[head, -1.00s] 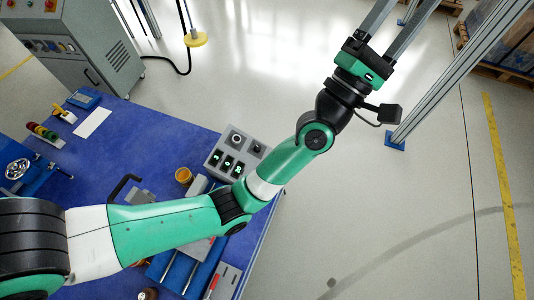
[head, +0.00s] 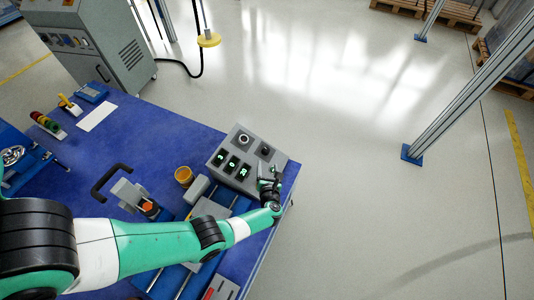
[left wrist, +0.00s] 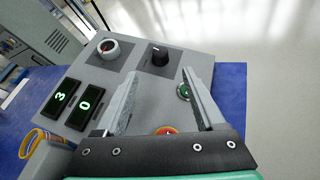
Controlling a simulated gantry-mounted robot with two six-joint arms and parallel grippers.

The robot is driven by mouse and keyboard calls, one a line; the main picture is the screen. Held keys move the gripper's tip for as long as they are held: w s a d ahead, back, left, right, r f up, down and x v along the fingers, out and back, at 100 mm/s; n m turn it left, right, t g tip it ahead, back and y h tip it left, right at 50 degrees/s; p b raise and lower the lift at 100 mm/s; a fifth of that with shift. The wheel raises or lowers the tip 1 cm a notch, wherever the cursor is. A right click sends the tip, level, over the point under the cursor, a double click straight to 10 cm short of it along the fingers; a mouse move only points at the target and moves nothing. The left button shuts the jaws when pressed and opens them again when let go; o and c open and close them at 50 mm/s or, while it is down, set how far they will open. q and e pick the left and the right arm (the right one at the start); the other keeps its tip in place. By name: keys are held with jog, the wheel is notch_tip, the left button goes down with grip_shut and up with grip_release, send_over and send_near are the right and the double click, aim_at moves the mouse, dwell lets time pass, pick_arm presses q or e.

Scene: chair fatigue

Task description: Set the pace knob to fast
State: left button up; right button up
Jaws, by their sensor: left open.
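A grey control box (head: 218,157) stands at the table's right corner. On it are a white round dial (left wrist: 108,48), which also shows in the head view (head: 244,138), and a black knob (left wrist: 157,55) with a pale pointer mark, also in the head view (head: 265,150). I cannot read labels telling which is the pace knob. My left gripper (head: 269,181) is open and empty over the near right part of the box. In the left wrist view its fingers (left wrist: 162,76) point toward the black knob, with a gap between them.
Green-lit displays (left wrist: 61,97), a green button (left wrist: 184,90) and a partly hidden red button (left wrist: 166,131) are on the box. Open floor lies beyond the table edge.

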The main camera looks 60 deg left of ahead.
aim_at(267, 151)
pick_arm(q)
jog(key=b+x, duration=0.7)
jog(key=x, duration=0.3)
jog(key=shift+f+b, duration=0.2)
jog(key=shift+b, duration=0.2)
jog(key=shift+w+a, duration=0.15)
jog(key=shift+a, duration=0.3)
jog(key=shift+r, duration=0.1)
